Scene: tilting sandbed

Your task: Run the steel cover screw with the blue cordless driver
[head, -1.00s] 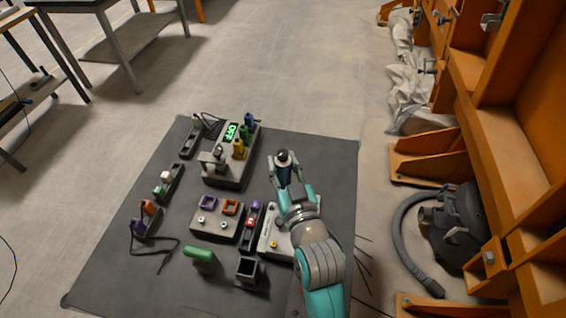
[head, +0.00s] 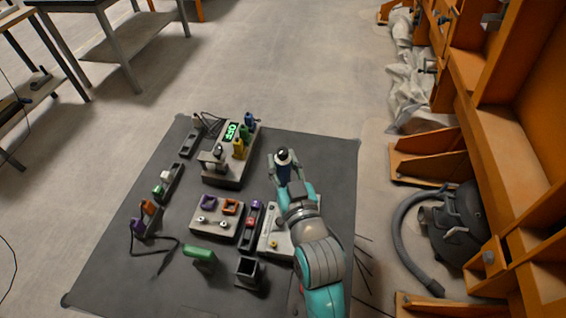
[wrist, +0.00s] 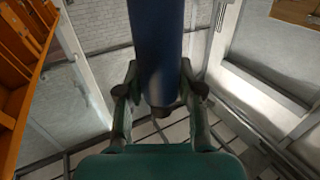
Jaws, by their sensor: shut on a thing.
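My gripper (head: 284,180) is shut on the blue driver (head: 283,169), which stands roughly upright between the fingers, its dark, pale-ringed end facing the head camera. In the wrist view, the driver's blue body (wrist: 157,40) runs down between both fingers of my gripper (wrist: 160,85). The driver is held over the right part of the dark mat. A pale panel (head: 270,242) lies beside and partly under my arm. A grey block (head: 216,232) carries two small steel-coloured round parts; I cannot tell whether either is the cover screw. The driver's lower end is hidden in the head view.
A block with a green display (head: 231,131) and coloured pegs stands at the back of the mat (head: 310,150). A green-handled item (head: 200,254) and a black open box (head: 249,271) are in front. Orange framing and a black vacuum (head: 460,225) stand right.

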